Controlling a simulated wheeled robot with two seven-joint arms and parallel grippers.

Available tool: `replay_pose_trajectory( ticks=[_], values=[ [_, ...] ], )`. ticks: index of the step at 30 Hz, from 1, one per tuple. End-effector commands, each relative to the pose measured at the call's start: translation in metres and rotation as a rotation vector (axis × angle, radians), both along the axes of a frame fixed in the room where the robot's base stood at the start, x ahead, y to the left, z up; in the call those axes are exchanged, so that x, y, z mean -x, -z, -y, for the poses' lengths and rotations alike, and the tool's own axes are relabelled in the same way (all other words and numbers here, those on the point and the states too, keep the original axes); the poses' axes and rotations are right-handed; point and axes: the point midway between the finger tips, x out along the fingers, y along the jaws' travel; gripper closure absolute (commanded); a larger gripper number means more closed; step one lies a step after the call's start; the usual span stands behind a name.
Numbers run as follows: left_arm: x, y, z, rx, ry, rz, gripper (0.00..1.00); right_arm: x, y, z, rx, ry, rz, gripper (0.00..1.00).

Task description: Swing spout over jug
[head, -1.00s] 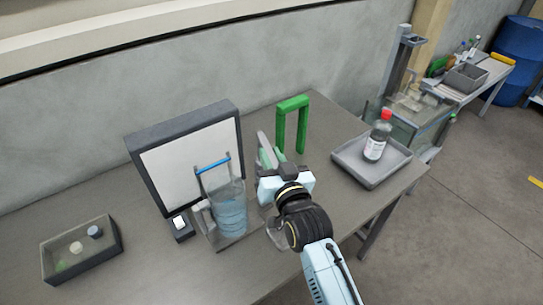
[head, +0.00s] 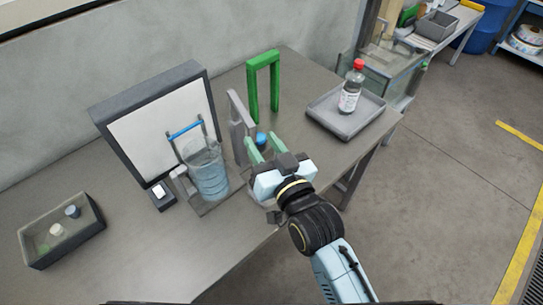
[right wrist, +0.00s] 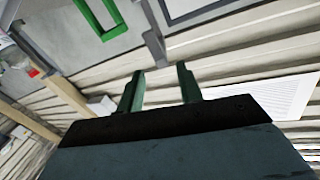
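A clear jug (head: 208,176) with bluish contents stands on a small grey base in the head view. A blue bar (head: 185,130) on thin uprights rises just behind it. A grey upright piece (head: 238,122), which may be the spout's post, stands right of the jug; a grey piece also shows ahead of my fingers in the right wrist view (right wrist: 154,46). A small blue knob (head: 261,138) shows near my fingertips. My right gripper (head: 264,147) is open, its green fingers apart with nothing seen between them in the right wrist view (right wrist: 160,72). My left gripper is out of view.
A dark-framed white panel (head: 160,120) stands behind the jug. A green arch (head: 263,88) stands behind my gripper. A grey tray (head: 328,122) with a red-capped bottle (head: 350,90) is at the right. An open box (head: 66,243) is at the left. The front-left table is clear.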

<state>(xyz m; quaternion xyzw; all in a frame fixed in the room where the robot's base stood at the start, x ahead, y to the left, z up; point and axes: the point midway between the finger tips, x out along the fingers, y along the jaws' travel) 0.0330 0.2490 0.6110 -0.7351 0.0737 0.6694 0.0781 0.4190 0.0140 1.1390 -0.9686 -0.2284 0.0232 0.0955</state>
Motion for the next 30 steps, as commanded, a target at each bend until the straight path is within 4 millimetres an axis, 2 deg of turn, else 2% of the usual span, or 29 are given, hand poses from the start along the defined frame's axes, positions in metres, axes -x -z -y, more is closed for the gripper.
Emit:
replay_pose_trajectory(
  ticks=[3, 6, 17, 20, 21, 23, 26, 27, 29, 30],
  values=[
    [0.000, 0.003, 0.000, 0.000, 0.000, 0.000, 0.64, 0.018, 0.001, 0.009, 0.000, 0.000, -0.001, 0.64],
    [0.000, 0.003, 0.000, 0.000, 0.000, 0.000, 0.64, 0.027, 0.001, 0.013, 0.000, 0.000, -0.001, 0.64],
    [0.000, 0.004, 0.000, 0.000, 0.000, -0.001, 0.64, 0.032, 0.000, 0.016, 0.000, 0.000, 0.000, 0.64],
    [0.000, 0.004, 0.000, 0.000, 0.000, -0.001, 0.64, 0.032, 0.004, 0.017, 0.005, 0.000, -0.008, 0.74],
    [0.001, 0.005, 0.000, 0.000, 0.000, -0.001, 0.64, 0.032, 0.011, 0.018, 0.015, 0.002, -0.024, 0.80],
    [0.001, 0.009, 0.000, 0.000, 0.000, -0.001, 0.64, 0.031, 0.034, 0.022, 0.045, 0.006, -0.069, 0.87],
    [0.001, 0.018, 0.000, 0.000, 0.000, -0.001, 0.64, 0.035, 0.106, 0.039, 0.136, 0.020, -0.217, 1.00],
    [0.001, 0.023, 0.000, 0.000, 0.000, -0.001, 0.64, 0.040, 0.145, 0.050, 0.185, 0.027, -0.297, 1.00],
    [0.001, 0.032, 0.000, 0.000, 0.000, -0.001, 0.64, 0.053, 0.208, 0.068, 0.257, 0.036, -0.422, 1.00],
    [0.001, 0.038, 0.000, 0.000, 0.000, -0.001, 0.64, 0.063, 0.251, 0.080, 0.301, 0.041, -0.500, 1.00]
  ],
)
